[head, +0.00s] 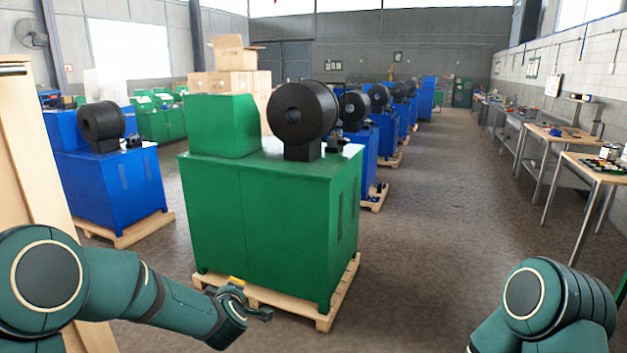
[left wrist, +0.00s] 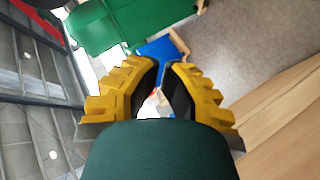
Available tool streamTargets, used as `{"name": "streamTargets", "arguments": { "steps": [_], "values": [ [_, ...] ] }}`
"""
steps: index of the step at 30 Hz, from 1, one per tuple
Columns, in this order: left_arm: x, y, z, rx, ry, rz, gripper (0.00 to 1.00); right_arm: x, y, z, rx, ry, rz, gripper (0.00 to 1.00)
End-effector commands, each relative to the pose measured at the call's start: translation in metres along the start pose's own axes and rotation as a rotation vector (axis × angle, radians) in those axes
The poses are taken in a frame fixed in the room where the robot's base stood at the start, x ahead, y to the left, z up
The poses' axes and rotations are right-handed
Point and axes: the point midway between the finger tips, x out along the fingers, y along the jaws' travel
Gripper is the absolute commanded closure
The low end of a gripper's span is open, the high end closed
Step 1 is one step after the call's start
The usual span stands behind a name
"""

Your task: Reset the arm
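My left arm comes in at the lower left of the head view, bent, with its forearm reaching toward the middle. Its gripper (head: 254,303) is small there, in front of the green machine's pallet. In the left wrist view the gripper's two yellow, ridged fingers (left wrist: 165,78) stand apart with an empty gap. Blue and white background shows through the gap. My right arm shows only as a rounded dark-green joint at the lower right of the head view. Its gripper is out of the frame.
A green machine (head: 265,225) with a black drum (head: 302,112) stands on a wooden pallet (head: 325,318) ahead. A blue machine (head: 112,190) is at left. A wooden panel (head: 25,150) rises at the left edge. Workbenches (head: 590,168) line the right wall. The aisle floor (head: 450,230) is clear.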

Motion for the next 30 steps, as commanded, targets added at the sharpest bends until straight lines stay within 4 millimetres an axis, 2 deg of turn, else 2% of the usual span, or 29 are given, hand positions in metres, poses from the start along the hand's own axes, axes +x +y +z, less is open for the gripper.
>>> {"name": "streamTargets", "arguments": {
  "steps": [1, 5, 8, 12, 15, 18, 21, 24, 30],
  "values": [
    [-0.001, -0.031, 0.023, 0.074, -0.073, -0.041, 1.00, 0.003, 0.001, 0.001, 0.000, -0.001, 0.000, 1.00],
    [-0.018, -0.101, 0.078, 0.266, -0.276, -0.119, 1.00, 0.006, 0.002, 0.002, -0.001, -0.002, 0.001, 1.00],
    [-0.042, -0.154, 0.116, 0.401, -0.444, -0.170, 1.00, 0.008, 0.003, 0.002, -0.001, -0.003, 0.001, 1.00],
    [-0.089, -0.223, 0.161, 0.568, -0.692, -0.220, 1.00, 0.012, 0.004, 0.003, -0.002, -0.005, 0.001, 1.00],
    [-0.126, -0.261, 0.183, 0.661, -0.854, -0.237, 1.00, 0.014, 0.005, 0.004, -0.002, -0.006, 0.001, 1.00],
    [-0.157, -0.288, 0.198, 0.725, -0.981, -0.241, 1.00, 0.015, 0.005, 0.004, -0.002, -0.006, 0.001, 1.00],
    [-0.178, -0.302, 0.205, 0.763, -1.062, -0.239, 1.00, 0.016, 0.005, 0.004, -0.002, -0.007, 0.001, 1.00],
    [-0.187, -0.309, 0.208, 0.779, -1.098, -0.238, 1.00, 0.016, 0.006, 0.004, -0.002, -0.007, 0.002, 1.00],
    [-0.188, -0.309, 0.208, 0.780, -1.100, -0.238, 1.00, 0.016, 0.006, 0.004, -0.002, -0.007, 0.002, 1.00]
  ]
}}
